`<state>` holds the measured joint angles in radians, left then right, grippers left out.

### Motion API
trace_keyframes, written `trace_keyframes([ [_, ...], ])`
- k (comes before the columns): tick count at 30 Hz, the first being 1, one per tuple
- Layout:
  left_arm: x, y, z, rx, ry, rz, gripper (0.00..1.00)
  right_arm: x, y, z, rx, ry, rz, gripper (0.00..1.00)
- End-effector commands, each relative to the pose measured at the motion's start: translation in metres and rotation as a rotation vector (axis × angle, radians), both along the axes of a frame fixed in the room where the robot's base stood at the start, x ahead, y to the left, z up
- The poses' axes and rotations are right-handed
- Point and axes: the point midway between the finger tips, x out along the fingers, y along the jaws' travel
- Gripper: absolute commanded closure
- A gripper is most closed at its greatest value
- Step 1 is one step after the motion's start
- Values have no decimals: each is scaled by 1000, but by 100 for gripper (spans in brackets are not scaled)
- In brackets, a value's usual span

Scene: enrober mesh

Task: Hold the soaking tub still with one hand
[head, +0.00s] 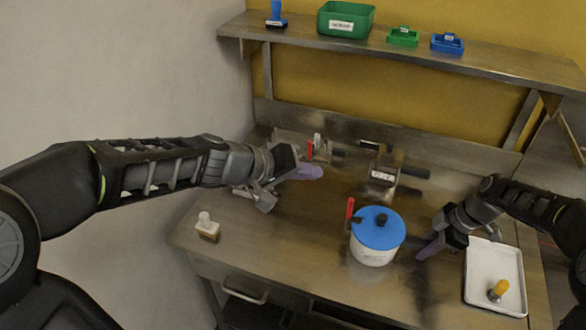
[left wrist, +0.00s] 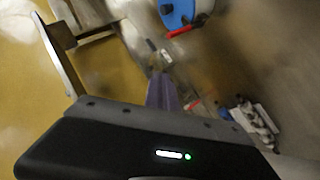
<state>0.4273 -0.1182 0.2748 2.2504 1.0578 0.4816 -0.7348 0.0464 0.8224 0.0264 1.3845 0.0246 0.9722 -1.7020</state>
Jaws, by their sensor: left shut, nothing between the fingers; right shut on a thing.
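A round white tub (head: 372,257) with a blue lid (head: 378,228) and a dark knob stands upright on the steel bench, its label too small to read; I take it for the soaking tub. In the left wrist view, the blue lid (left wrist: 178,12) is at the top edge. My left gripper (head: 312,172), with purple fingers, is shut and empty above the bench's back, well left of the tub. My right gripper (head: 428,246) is low between the tub and the white tray.
A white tray (head: 478,298) with a yellow-handled tool (head: 498,290) lies at the right. A red-handled thing (head: 350,208) is beside the tub. A metal holder (head: 384,172) stands behind. A small white-topped brush (head: 206,226) sits front left.

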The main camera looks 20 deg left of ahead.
Motion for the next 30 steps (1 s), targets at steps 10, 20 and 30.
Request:
trace_keyframes([
  [10, -35, 24, 29, 0, 0, 0, 100, 0, 0, 0, 1, 0, 1, 100],
  [20, -37, 25, 30, -1, 2, -1, 100, 0, 0, 0, 1, 0, 1, 100],
  [30, -36, 25, 30, -1, 1, 0, 100, 0, 0, 0, 1, 0, 1, 60],
])
